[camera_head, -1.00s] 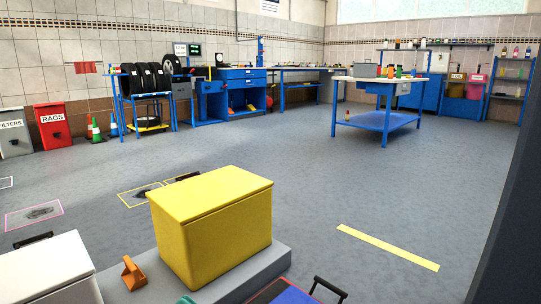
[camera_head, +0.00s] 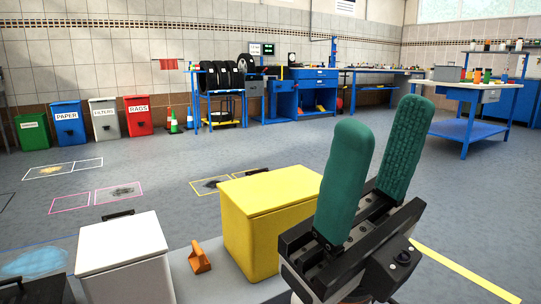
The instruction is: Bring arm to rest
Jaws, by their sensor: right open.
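My right gripper (camera_head: 375,165) is raised in the lower right of the head view, with its two green padded fingers pointing up. The fingers are spread apart with nothing between them. In the picture it stands in front of the right side of a yellow lidded box (camera_head: 265,220) and covers part of it. I cannot tell how far it is from the box. My left gripper is not in view.
A white lidded box (camera_head: 125,258) and an orange wedge-shaped object (camera_head: 199,258) are near the yellow box. Bins (camera_head: 104,118), a tyre rack (camera_head: 222,95) and a blue workbench (camera_head: 470,130) stand farther back. Open floor lies between.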

